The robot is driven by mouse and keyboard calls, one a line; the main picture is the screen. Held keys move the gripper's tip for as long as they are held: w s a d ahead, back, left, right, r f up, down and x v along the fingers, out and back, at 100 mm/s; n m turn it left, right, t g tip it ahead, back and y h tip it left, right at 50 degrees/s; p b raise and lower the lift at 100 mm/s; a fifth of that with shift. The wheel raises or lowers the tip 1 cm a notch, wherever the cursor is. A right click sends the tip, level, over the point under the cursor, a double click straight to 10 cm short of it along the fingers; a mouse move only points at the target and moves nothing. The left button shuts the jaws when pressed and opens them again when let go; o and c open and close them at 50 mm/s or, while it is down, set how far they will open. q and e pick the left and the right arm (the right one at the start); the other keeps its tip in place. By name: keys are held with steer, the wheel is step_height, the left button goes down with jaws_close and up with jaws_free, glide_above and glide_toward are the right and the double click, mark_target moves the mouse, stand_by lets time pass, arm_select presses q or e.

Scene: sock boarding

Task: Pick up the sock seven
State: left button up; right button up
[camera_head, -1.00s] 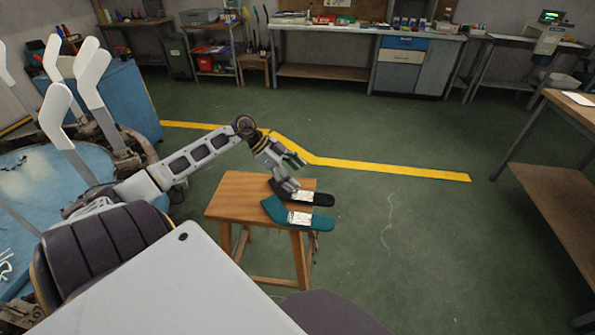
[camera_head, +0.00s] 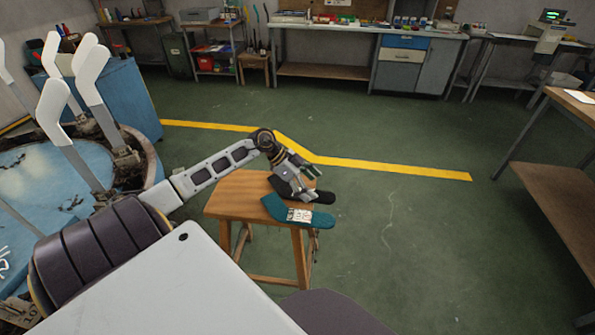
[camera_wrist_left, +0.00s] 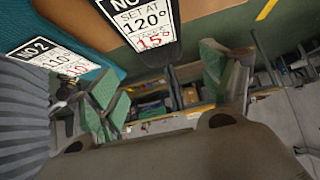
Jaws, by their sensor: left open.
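Two socks lie flat on a wooden stool (camera_head: 232,196). The black sock (camera_head: 324,198) is farther back and mostly hidden under my left gripper (camera_head: 308,185). The teal sock (camera_head: 270,207) lies nearer, with a white label. In the left wrist view the black sock (camera_wrist_left: 152,52) carries a label reading "NO", "120°" and "15"; its number is cut off. The teal sock (camera_wrist_left: 104,84) there reads "NO 2". My left gripper is open, its green-padded fingers (camera_wrist_left: 160,90) spread on either side of the black sock's end. I cannot tell whether they touch it. My right gripper is out of view.
A round blue table (camera_head: 30,185) with several upright white boards (camera_head: 52,105) stands at the left. A workbench (camera_head: 560,190) stands at the right. The green floor (camera_head: 420,230) between stool and workbench is clear.

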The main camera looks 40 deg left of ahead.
mark_target(324, 196)
arm_select(q)
steer(key=shift+d+f, duration=0.1)
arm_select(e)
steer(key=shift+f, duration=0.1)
arm_select(q)
steer(key=shift+w+d+f, duration=0.1)
steer(key=shift+w+f, duration=0.05)
steer(key=shift+w+d+f, duration=0.15)
steer(key=shift+f, duration=0.1)
steer(key=shift+w+d+f+b, duration=0.3)
steer(key=shift+d+f+b, duration=0.05)
steer(key=shift+f+b, duration=0.1)
steer(key=shift+b+x, duration=0.3)
steer(key=shift+x, duration=1.05)
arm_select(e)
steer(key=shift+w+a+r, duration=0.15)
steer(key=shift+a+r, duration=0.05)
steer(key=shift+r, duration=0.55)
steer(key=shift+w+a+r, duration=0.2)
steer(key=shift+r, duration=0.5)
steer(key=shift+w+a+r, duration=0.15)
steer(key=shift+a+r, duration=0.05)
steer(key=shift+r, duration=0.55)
arm_select(q)
steer(key=c, duration=0.9)
